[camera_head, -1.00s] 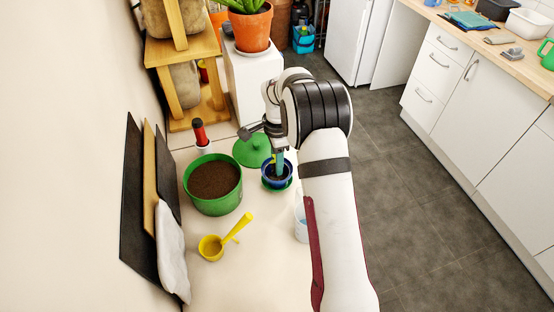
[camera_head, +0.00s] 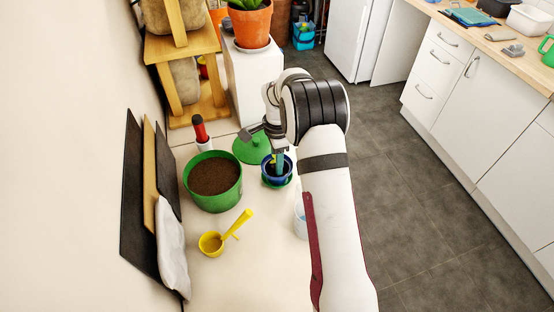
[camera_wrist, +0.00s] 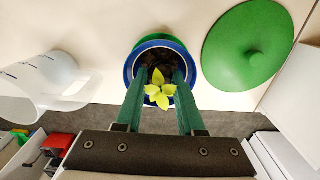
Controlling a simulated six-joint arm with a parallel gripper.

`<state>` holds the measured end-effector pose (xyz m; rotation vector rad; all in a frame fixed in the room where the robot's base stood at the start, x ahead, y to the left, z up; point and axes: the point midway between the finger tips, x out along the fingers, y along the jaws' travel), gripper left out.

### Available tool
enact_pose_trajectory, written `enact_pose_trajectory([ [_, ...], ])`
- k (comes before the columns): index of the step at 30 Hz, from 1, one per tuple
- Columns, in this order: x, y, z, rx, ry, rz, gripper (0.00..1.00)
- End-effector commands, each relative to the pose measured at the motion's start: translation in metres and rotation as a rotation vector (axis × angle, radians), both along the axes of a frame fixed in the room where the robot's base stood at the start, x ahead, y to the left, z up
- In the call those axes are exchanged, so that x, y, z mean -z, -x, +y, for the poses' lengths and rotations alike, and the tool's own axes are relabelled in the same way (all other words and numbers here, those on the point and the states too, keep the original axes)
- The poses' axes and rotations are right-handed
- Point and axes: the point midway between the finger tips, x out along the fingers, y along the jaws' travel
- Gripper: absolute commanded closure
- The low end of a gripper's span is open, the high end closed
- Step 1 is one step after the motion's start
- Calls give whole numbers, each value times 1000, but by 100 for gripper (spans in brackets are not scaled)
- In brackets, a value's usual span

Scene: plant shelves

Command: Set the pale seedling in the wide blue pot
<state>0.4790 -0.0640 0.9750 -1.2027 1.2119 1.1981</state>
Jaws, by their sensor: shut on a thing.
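The pale seedling (camera_wrist: 160,90) shows yellow-green leaves between my gripper's two green fingers in the wrist view. My gripper (camera_wrist: 158,88) is shut on it, over the mouth of the wide blue pot (camera_wrist: 135,60). In the head view the blue pot (camera_head: 266,178) stands on a green saucer (camera_head: 284,185) on the pale bench, and my gripper (camera_head: 279,168) reaches down into its opening. Dark soil shows inside the pot. The seedling's lower part is hidden, so I cannot tell whether it touches the soil.
A green tub of soil (camera_head: 215,178) stands left of the pot, with a yellow scoop (camera_head: 211,243) in front. A green lid (camera_head: 252,148) lies just behind the pot. A clear jug (camera_wrist: 40,85) stands close by, partly behind my arm in the head view.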

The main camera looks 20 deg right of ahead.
Motion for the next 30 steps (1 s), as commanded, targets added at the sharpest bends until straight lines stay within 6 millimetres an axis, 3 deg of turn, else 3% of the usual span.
enact_pose_trajectory([
  [18,10,0,0,0,0,1,100],
  [19,9,0,0,0,0,1,57],
  [20,9,0,0,0,0,1,52],
  [30,6,0,0,0,0,0,52],
])
